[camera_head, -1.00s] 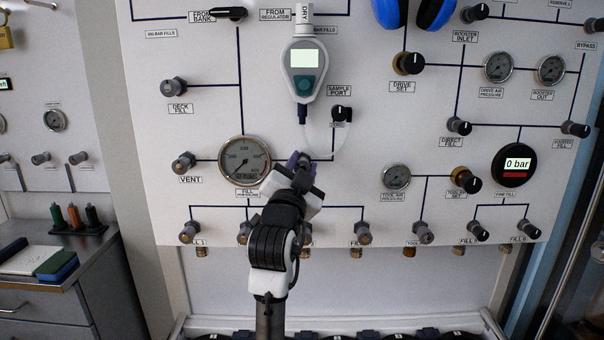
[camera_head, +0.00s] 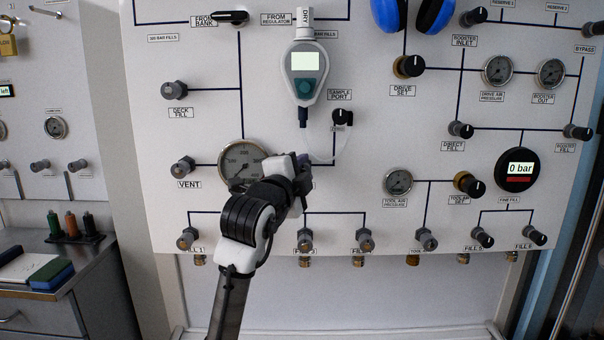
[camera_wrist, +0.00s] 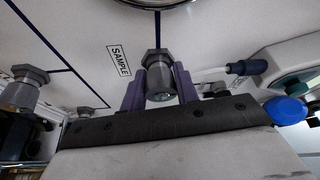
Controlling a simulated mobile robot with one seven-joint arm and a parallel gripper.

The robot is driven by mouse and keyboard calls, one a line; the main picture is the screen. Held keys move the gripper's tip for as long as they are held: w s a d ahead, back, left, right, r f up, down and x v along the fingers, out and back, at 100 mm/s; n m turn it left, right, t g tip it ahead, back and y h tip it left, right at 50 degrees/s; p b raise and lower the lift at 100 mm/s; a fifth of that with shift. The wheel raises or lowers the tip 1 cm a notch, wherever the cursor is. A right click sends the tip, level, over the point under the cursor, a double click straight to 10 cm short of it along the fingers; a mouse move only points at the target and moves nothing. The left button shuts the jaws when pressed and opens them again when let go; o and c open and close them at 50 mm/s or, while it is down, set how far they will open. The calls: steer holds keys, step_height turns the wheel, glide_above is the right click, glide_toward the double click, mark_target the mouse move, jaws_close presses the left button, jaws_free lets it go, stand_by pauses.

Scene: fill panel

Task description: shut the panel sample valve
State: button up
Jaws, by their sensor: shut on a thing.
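The panel sample valve shows in the wrist view as a grey metal knob (camera_wrist: 159,82) beside the SAMPLE label (camera_wrist: 119,60). My gripper (camera_wrist: 160,88) has one purple finger on each side of the knob and is shut on it. In the head view my gripper (camera_head: 304,168) is at the panel, right of the large fill pressure gauge (camera_head: 238,160) and below the SAMPLE PORT label (camera_head: 339,95). There my wrist and fingers hide the valve, so its handle angle cannot be told.
The handheld analyser (camera_head: 305,72) hangs above my gripper. A thin clear tube (camera_head: 312,150) passes near my fingers. The sample port knob (camera_head: 342,117) is above right, and the vent knob (camera_head: 183,167) is left. Several fill knobs line the panel's lower edge.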

steer(key=shift+m, duration=0.3)
steer(key=o, duration=1)
steer(key=shift+c, duration=0.2)
steer(key=r+b+v, duration=0.1)
steer(key=b+v, duration=0.2)
steer(key=v, duration=1)
steer(key=shift+s+f+b, duration=0.3)
steer(key=shift+s+f, duration=0.05)
steer(key=shift+s, duration=0.05)
steer(key=shift+a, duration=0.15)
